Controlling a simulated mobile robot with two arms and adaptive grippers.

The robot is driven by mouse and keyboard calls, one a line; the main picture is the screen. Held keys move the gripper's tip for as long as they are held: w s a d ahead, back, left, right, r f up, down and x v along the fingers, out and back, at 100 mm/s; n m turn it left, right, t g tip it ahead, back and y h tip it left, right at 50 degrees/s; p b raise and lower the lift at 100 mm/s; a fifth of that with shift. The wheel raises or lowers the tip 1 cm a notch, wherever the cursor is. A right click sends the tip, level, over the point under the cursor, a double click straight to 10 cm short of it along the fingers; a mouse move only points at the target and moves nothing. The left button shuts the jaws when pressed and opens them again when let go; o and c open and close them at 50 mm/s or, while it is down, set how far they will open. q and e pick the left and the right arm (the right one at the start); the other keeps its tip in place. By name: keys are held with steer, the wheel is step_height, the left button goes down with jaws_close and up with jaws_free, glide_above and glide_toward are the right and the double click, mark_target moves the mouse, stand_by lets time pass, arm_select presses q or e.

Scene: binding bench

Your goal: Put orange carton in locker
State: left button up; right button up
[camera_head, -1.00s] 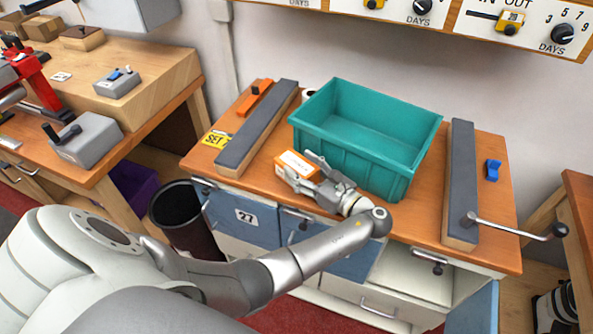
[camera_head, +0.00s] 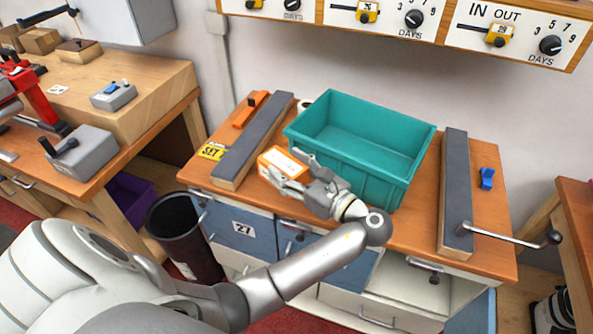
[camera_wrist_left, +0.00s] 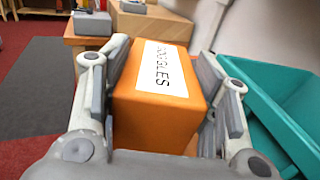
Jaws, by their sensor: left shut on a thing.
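The orange carton (camera_head: 280,163) has a white label on top. It is at the front left of the teal bin on the bench top. My left gripper (camera_head: 290,172) is shut on the carton, with one finger on each side. The left wrist view shows the carton (camera_wrist_left: 158,98) between the two fingers, its label reading partly "GGLES". Blue locker doors, one marked 27 (camera_head: 243,229), are in the bench front below. An open white compartment (camera_head: 408,281) is at the right of the bench front. My right gripper is not in view.
A teal bin (camera_head: 325,148) stands right beside my left gripper. Grey-topped bars (camera_head: 254,140) and (camera_head: 455,190) flank the bench top, the right one with a crank handle (camera_head: 515,240). A black waste bin (camera_head: 180,228) stands on the floor at left.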

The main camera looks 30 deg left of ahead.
arm_select(q)
steer(key=s+d+r, duration=0.1)
steer(key=s+r, duration=0.3)
steer(key=s, duration=0.5)
steer(key=shift+r, duration=0.2)
steer(key=shift+s, duration=0.1)
